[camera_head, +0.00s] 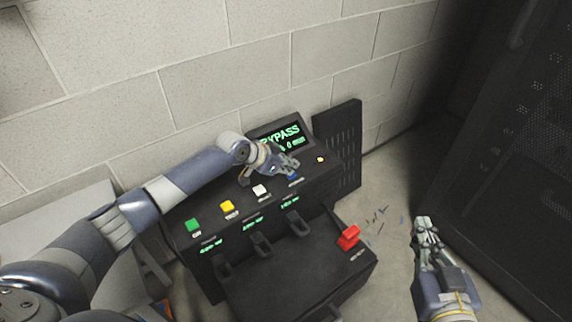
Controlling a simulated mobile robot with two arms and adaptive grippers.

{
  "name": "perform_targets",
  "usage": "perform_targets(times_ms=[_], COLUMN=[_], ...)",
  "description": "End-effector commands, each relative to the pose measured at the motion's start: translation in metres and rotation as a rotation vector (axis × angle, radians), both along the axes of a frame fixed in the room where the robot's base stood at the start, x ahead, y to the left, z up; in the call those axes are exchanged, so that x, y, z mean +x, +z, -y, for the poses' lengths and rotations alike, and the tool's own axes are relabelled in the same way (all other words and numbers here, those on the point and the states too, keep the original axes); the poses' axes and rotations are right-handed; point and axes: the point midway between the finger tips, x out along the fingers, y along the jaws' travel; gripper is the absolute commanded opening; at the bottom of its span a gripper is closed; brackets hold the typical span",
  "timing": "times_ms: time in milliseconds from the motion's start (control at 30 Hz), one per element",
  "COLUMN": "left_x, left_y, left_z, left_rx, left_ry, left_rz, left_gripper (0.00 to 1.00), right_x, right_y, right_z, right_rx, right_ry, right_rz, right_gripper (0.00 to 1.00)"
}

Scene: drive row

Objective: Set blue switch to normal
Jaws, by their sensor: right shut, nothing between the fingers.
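The blue switch (294,178) is a small blue piece on the upper panel of the black console, right of a white button. It is partly hidden by my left gripper (288,168), which is over or right beside it. I cannot tell whether they touch, or whether the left fingers are open or shut. The console screen (281,138) reads "BYPASS" in green, with its left end behind my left arm. My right gripper (424,226) is shut and empty, apart from the console at the lower right.
The black console (205,262) also bears green (192,225), yellow (228,206) and white (260,190) buttons and a red switch (348,237). A block wall (215,80) stands behind. A dark perforated cabinet (520,130) is at right. Loose bits (377,215) lie on the floor.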

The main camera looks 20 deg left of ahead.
Motion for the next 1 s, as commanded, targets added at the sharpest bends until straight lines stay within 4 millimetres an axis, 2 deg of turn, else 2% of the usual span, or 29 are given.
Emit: perform_targets(times_ms=[167, 700, 1000], left_x=[-0.007, -0.062, -0.07], left_y=[0.008, 0.075, 0.085], left_z=[-0.006, -0.044, -0.048], left_rx=[0.001, 0.002, 0.0], left_ry=[0.0, 0.001, 0.0], left_rz=[0.001, 0.002, 0.0], left_gripper=[0.0, 0.0, 0.0], right_x=[0.0, 0.0, 0.0], right_y=[0.0, -0.001, -0.001], right_z=[0.0, 0.0, 0.0], right_rx=[0.001, 0.002, 0.002], right_ry=[0.0, -0.002, -0.002], right_rz=[0.0, -0.002, -0.003], right_gripper=[0.0, 0.0, 0.0])
